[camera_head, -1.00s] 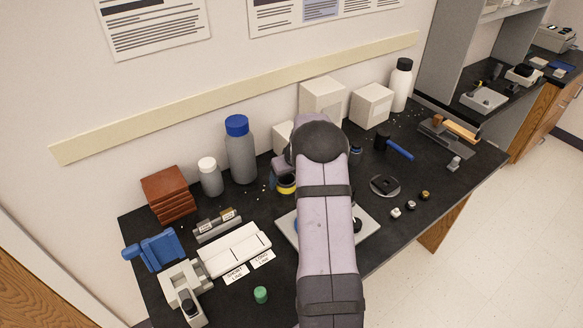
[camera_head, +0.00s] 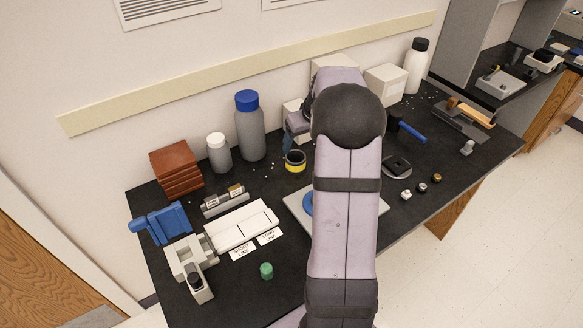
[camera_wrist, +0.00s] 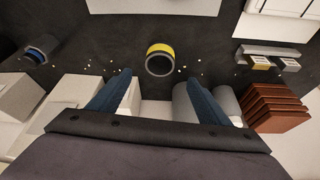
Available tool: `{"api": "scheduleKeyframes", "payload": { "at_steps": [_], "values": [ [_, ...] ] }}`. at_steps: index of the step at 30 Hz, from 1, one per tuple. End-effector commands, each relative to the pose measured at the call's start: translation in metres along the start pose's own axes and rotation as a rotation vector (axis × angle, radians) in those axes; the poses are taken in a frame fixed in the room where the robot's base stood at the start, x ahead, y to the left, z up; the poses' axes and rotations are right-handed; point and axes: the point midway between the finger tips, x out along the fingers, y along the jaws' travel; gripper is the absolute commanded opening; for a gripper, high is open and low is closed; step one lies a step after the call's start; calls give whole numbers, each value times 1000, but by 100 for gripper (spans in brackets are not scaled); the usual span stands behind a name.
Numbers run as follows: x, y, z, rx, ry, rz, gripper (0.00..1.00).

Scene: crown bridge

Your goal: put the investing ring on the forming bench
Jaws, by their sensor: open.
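The likely investing ring (camera_head: 295,167) is a short black cylinder with a yellow band, standing on the dark bench top. In the wrist view the ring (camera_wrist: 160,52) is near the top middle, with its dark hollow facing me. My gripper (camera_wrist: 161,75) is open, its two blue fingers spread on either side below the ring in that picture, with nothing between them. In the head view my arm hides most of the gripper. I cannot tell for sure which thing is the forming bench; a pale plate (camera_head: 290,198) with a blue disc lies in front of the ring, partly behind my arm.
A blue-capped grey bottle (camera_head: 250,130), a white-capped bottle (camera_head: 219,155) and a brown block stack (camera_head: 176,168) stand left of the ring. A white tray (camera_head: 240,226) and green cylinder (camera_head: 266,270) lie front left. White boxes (camera_head: 386,85) stand behind my arm.

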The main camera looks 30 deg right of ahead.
Motion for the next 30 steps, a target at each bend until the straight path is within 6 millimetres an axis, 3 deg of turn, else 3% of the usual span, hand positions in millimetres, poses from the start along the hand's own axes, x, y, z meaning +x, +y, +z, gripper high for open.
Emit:
{"api": "scheduleKeyframes", "payload": {
  "at_steps": [5, 8, 11, 15, 18, 21, 25, 30],
  "values": [
    [-2, -17, 5, -6, -15, -9, 71],
    [-8, -46, 18, -15, -45, -25, 71],
    [-16, -89, 42, -29, -94, -45, 71],
    [-33, -154, 97, -55, -181, -63, 71],
    [-46, -191, 145, -75, -244, -65, 71],
    [-58, -216, 192, -97, -297, -59, 71],
    [-68, -231, 242, -119, -349, -44, 71],
    [-74, -237, 278, -134, -385, -29, 71]
  ]
}}
